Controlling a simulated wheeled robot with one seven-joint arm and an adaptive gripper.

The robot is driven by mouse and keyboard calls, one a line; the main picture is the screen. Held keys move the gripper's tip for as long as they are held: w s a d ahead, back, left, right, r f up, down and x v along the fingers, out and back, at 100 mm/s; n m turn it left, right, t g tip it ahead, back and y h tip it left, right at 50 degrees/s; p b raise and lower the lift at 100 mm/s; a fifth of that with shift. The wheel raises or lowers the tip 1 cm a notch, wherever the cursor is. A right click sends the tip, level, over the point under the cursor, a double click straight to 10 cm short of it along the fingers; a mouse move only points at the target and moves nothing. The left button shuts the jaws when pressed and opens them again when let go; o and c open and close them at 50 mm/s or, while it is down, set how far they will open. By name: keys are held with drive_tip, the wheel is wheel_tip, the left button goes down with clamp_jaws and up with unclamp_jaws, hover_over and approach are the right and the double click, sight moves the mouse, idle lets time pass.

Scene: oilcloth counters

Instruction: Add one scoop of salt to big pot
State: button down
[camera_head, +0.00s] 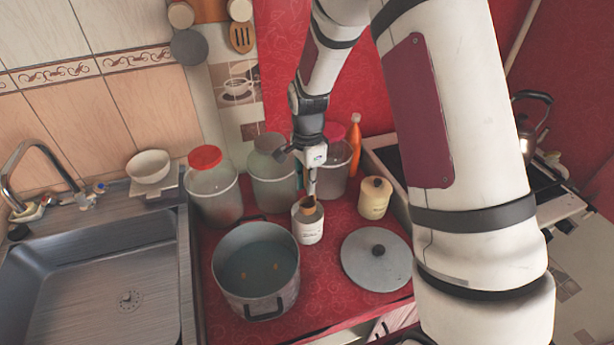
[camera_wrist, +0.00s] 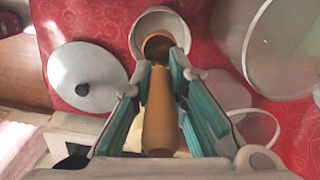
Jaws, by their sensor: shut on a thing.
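My gripper (camera_head: 311,182) is shut on the handle of a brown wooden scoop (camera_head: 308,203), which also shows between the fingers in the wrist view (camera_wrist: 160,110). The scoop's head is at the mouth of an open white jar (camera_head: 308,230), seen from above in the wrist view (camera_wrist: 137,35). The head looks to be inside the jar; its contents and any load on the scoop are hard to tell. The jar's label is too small to read. The big grey pot (camera_head: 286,293) stands open to the left of the jar, with liquid and a few small orange pieces in it.
The pot lid (camera_head: 365,265) lies flat right of the jar. A cream lidded jar (camera_head: 374,200) stands behind it. Large clear containers (camera_head: 214,195) line the back. A sink (camera_head: 95,300) is at left; a stove with a kettle (camera_head: 532,125) is at right.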

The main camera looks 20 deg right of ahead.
sight(308, 203)
drive_tip(key=shift+f+b, duration=1.15)
drive_tip(key=shift+f, duration=2.75)
drive_tip(key=shift+r+p, duration=1.7)
drive_tip(key=shift+r, duration=3.35)
